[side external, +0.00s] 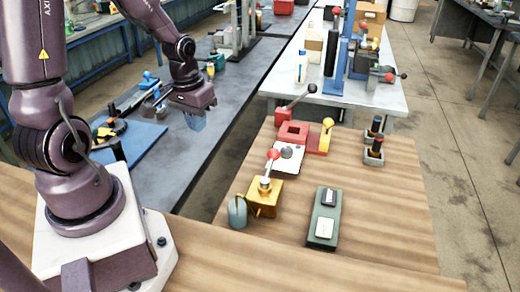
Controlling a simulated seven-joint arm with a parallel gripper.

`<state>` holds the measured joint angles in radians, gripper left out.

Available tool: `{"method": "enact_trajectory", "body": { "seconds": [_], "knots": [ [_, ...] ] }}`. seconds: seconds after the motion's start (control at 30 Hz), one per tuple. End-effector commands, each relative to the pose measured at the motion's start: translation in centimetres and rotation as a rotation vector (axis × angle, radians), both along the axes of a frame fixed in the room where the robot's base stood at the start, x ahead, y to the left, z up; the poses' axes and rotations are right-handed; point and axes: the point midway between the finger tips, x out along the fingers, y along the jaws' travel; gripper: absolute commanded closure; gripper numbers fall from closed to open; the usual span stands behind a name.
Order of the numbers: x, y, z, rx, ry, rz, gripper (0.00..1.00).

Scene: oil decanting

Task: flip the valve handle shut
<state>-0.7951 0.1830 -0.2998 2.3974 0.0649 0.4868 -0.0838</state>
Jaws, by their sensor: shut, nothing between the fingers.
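A brass-coloured valve block (264,196) stands on the wooden table top. Its handle (268,170) is a short lever that rises from the block's top and ends in a red ball. A small grey-green jug (238,212) stands beside the block, at its left. My gripper (197,122) hangs pointing down over the grey bench, up and to the left of the valve and well apart from it. Its fingers are shut and empty, and look small and bluish here.
A white plate with a dark knob (287,152) and a red block with a long lever (283,116) stand behind the valve. A green box (324,218) lies at its right. Two dark-topped posts (374,150) stand farther right. The wood at the front right is clear.

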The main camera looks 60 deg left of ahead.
Motion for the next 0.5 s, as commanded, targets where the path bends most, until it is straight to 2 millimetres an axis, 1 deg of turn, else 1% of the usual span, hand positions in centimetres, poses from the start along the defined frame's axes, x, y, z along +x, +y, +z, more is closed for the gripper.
{"method": "enact_trajectory", "body": {
  "seconds": [0.03,0.1,0.23,0.3,0.37,0.4,0.5],
  "knots": [
    [0.2,0.6,-1.6,-0.027,-0.007,0.037,1.00],
    [0.6,1.3,-3.5,-0.056,-0.036,0.082,1.00],
    [2.0,2.3,-6.7,-0.107,-0.123,0.172,1.00],
    [3.0,2.7,-8.1,-0.128,-0.188,0.221,1.00],
    [4.2,2.9,-8.9,-0.141,-0.256,0.261,1.00],
    [5.1,3.0,-9.2,-0.142,-0.303,0.279,1.00],
    [7.3,3.5,-8.6,-0.118,-0.411,0.297,1.00]
  ]
}}
